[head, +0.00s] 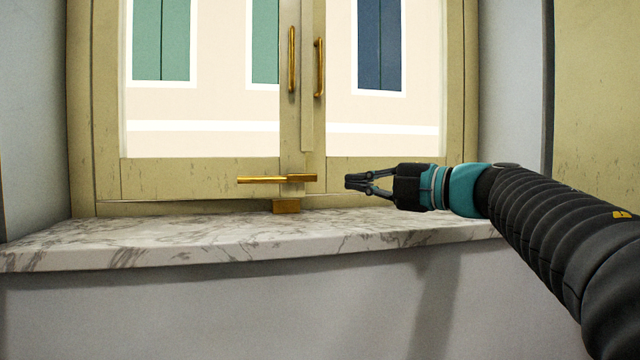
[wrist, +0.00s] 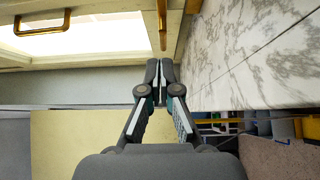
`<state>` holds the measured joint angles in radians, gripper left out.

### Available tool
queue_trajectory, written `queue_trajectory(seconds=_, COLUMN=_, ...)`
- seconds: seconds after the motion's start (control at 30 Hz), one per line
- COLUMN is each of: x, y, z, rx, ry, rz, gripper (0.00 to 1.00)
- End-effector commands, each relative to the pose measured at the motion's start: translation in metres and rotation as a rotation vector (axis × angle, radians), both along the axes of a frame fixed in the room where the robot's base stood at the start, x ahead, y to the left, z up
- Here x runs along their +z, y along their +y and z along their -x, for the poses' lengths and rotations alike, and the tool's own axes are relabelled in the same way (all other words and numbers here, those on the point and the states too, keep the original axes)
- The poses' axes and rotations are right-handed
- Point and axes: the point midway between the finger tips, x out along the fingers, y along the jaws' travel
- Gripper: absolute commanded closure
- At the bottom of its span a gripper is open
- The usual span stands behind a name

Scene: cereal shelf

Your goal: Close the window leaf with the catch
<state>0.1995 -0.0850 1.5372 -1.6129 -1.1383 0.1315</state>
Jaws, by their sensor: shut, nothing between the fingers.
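The window has a left leaf (head: 165,181) and a right leaf (head: 400,174), both with worn cream frames. They meet near the middle; I cannot tell whether either stands slightly ajar. A brass catch (head: 262,180) lies level across the bottom of the left leaf, its right end near the seam. A small brass block (head: 286,206) sits below it at the sill. Upright brass handles, one left (head: 292,60) and one right (head: 319,67), flank the seam. My gripper (head: 348,182) is shut and empty, right of the catch and apart from it. It also shows in the wrist view (wrist: 160,70).
The marbled sill (head: 230,240) runs beneath the window and fills the upper right of the wrist view (wrist: 250,60). Side walls close in the window recess. A brass bar (wrist: 162,25) lies beyond my fingertips; I cannot tell which fitting it is.

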Motion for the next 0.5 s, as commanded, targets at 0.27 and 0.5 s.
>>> queue_trajectory(seconds=0.27, x=-0.003, y=0.024, z=-0.014, rx=0.020, ry=0.002, rz=0.015, gripper=1.00)
queue_trajectory(seconds=0.5, x=-0.002, y=0.061, z=-0.041, rx=0.019, ry=0.003, rz=0.014, gripper=1.00)
